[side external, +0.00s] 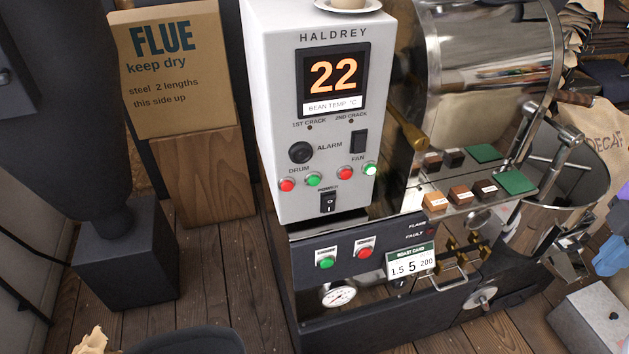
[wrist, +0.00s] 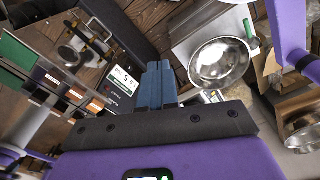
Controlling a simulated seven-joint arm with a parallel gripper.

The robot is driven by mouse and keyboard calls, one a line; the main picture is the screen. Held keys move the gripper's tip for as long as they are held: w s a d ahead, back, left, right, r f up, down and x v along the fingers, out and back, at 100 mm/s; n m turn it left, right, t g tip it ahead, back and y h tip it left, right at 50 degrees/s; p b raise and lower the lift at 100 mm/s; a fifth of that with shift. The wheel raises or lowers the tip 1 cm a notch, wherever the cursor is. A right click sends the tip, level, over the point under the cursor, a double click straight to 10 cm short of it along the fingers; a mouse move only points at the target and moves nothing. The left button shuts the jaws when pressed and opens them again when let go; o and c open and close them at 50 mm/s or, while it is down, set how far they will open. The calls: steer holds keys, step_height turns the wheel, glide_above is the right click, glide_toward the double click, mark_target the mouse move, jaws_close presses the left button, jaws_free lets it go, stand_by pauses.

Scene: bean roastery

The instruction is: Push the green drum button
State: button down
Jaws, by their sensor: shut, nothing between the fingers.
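The green drum button (side external: 313,179) is a small round button on the white control column (side external: 270,120). It sits under the DRUM label, right of a red button (side external: 287,185). I cannot make it out in the wrist view. My gripper (wrist: 160,70) shows in the wrist view with its two blue fingers side by side, shut and empty. The fingertips are beside the roast card (wrist: 122,82) in that picture and touch nothing that I can see. Blue and purple shapes at the right edge of the side view may be my gripper, partly cut off.
Fan buttons, red (side external: 344,173) and lit green (side external: 370,168), are close by. A power switch (side external: 328,202) is below. Another green button (side external: 327,262) and red button (side external: 364,252) are on the lower dark panel. A sample tray (side external: 465,200) and metal cooling bin (side external: 560,180) stand right.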

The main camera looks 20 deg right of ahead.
mark_target(314, 180)
steer(key=shift+a, duration=0.1)
stand_by(0.5)
steer(key=w+a+f+m+t+y, duration=0.1)
steer(key=w+a+m+t, duration=0.2)
steer(key=w+a+m, duration=0.3)
steer(key=w+a+f+m+t+y, duration=0.1)
steer(key=w+a+m, duration=0.5)
steer(key=a, duration=1)
steer(key=w+a+f+m+t+y, duration=0.1)
steer(key=w+a+f+m+t, duration=0.1)
steer(key=w+a+m+t, duration=0.2)
steer(key=shift+w+a+f+m+t, duration=0.35)
steer(key=shift+w+a+m, duration=1.2)
steer(key=shift+a+m, duration=2.2)
steer(key=shift+d, duration=0.1)
steer(key=w, duration=0.9)
